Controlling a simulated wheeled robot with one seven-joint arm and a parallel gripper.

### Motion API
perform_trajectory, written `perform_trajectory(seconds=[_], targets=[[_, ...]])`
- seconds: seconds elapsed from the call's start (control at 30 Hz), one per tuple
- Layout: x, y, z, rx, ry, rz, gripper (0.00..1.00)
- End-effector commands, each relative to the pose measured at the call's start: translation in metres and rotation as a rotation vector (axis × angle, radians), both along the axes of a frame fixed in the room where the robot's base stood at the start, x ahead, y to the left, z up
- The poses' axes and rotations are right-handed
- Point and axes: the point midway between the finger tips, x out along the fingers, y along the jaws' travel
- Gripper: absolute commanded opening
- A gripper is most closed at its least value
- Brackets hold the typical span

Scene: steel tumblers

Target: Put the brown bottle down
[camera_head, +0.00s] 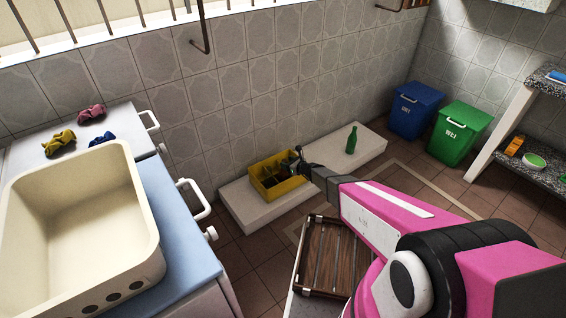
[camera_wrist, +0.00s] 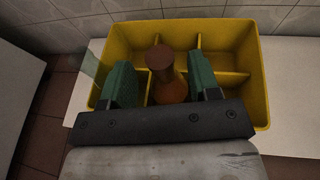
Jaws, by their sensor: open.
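The brown bottle (camera_wrist: 167,78) stands in a compartment of the yellow divided crate (camera_wrist: 253,80), seen in the wrist view. My gripper (camera_wrist: 163,85) is open, with one green-padded finger on each side of the bottle; gaps show between the fingers and the bottle. The lower part of the bottle is hidden behind the gripper body. In the head view, the crate (camera_head: 258,184) sits on a low white ledge, and my gripper (camera_head: 297,165) reaches over its right side. The bottle is hard to make out there.
A green bottle (camera_head: 352,140) stands on the white ledge (camera_head: 372,146), right of the crate. A slatted wooden crate (camera_head: 333,258) lies in front, below my arm. Blue (camera_head: 414,112) and green (camera_head: 458,135) bins stand at the right. A counter with a cream basin (camera_head: 80,215) is at the left.

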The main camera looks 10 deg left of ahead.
Motion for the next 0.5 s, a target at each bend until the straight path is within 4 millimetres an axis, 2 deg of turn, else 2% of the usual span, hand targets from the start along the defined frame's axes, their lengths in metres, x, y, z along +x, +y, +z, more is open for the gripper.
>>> perform_trajectory(seconds=[0.03, 0.2, 0.5], targets=[[-0.009, -0.011, 0.006, 0.0, 0.001, -0.001, 0.56], [-0.023, -0.037, 0.015, 0.0, 0.0, -0.002, 0.56], [-0.036, -0.06, 0.022, 0.001, -0.001, 0.0, 0.56]])
